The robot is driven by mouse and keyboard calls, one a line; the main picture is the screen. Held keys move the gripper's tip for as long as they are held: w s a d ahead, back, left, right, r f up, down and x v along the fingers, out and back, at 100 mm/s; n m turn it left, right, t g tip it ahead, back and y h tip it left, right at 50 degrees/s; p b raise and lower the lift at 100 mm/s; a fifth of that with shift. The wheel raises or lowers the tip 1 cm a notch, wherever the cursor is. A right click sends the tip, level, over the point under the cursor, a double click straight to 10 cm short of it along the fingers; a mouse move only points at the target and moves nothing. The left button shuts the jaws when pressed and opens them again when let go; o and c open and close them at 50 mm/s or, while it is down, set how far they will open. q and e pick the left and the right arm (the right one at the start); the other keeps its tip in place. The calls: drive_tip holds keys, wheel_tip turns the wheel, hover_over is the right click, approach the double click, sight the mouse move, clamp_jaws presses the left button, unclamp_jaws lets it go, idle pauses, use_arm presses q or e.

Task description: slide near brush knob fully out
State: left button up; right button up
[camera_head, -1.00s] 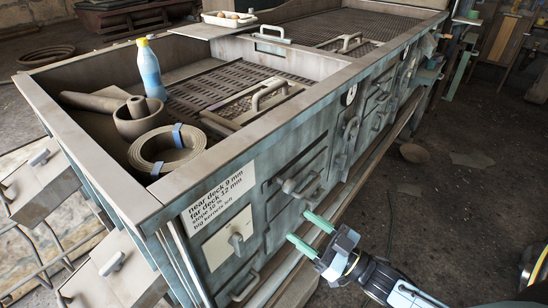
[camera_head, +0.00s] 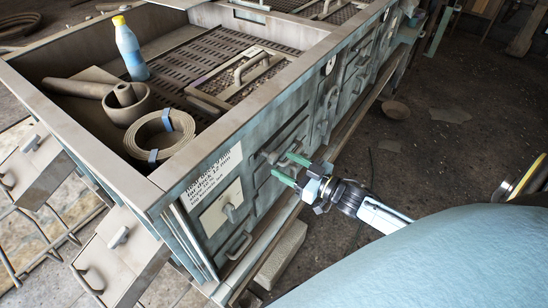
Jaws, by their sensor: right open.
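A grey knob (camera_head: 268,156) sticks out from the side panel of the long machine (camera_head: 245,133), just right of the printed label. It appears to be the near brush knob, though no marking on it can be read. My right gripper (camera_head: 290,168) is open, its two green fingers pointing at the panel close beside this knob. The fingertips partly overlap the knob's area, and I cannot tell whether they touch it. Nothing shows between the fingers. Another knob (camera_head: 230,213) sits on a pale plate lower left. My left gripper is not in view.
A blue bottle with a yellow cap (camera_head: 129,48), a coiled belt (camera_head: 160,137) and a pot (camera_head: 127,104) stand in the machine's top tray. A handle (camera_head: 239,245) sits low on the panel. A ledge runs along the machine's foot. The floor to the right is mostly clear.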

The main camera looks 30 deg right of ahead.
sight(274, 159)
drive_tip(key=shift+x, duration=2.4)
clamp_jaws()
